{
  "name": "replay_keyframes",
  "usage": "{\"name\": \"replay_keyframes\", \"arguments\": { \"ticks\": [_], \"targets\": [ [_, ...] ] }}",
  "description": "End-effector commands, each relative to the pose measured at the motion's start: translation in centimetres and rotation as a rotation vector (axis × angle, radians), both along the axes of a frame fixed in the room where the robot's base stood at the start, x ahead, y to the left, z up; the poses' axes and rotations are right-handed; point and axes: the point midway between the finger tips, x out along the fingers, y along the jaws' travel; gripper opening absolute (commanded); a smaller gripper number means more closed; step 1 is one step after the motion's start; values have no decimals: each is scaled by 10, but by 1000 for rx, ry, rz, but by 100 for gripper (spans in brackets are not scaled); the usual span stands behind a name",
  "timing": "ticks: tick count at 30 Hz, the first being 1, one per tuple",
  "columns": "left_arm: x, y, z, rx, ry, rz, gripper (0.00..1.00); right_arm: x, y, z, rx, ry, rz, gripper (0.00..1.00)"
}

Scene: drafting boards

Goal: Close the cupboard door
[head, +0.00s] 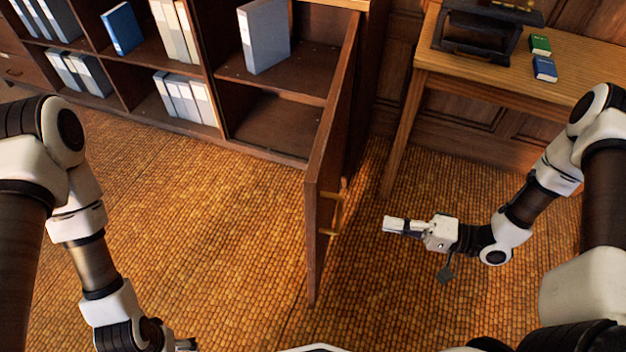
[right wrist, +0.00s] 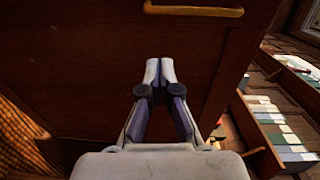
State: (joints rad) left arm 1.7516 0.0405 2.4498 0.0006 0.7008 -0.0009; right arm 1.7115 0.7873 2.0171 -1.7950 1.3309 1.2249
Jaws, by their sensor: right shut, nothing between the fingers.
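The cupboard door (head: 330,165) is dark wood and stands wide open, swung out into the room from the right side of the cupboard (head: 270,143). Its brass handle (head: 336,213) is on the door's right-hand face near the free edge. My right gripper (head: 386,225) is to the right of the door, apart from it in the head view, and points toward that face. In the right wrist view the shut, empty fingers (right wrist: 160,70) are in front of the door panel (right wrist: 90,50), below the handle (right wrist: 193,10). My left gripper (head: 190,344) is at the bottom edge, mostly cut off.
A wooden table (head: 480,75) stands at the back right with a dark stand (head: 476,45), a green box (head: 540,45) and a blue box (head: 545,68). Shelves with binders (head: 185,97) line the back left. The woven floor (head: 200,220) left of the door is clear.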

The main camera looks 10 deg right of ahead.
Motion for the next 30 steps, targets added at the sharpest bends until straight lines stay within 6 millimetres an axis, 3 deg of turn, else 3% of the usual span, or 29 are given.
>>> {"name": "replay_keyframes", "arguments": {
  "ticks": [1, 2, 8, 24, 30],
  "targets": [
    [-1, 0, 22, 0, 2, 0, 85, -5, -5, 26, 28, 0, 14, 0],
    [-1, 0, 24, 0, 2, 0, 85, -7, -6, 29, 42, 3, 24, 0],
    [-1, 0, 17, 0, 3, 0, 85, -8, 1, 28, 68, 5, 47, 0],
    [-1, 0, 3, 0, 3, 0, 85, 38, 99, 28, 63, 5, 50, 0],
    [-1, 0, 3, 0, 3, 0, 85, 48, 117, 29, 64, 4, 45, 0]
  ]
}}
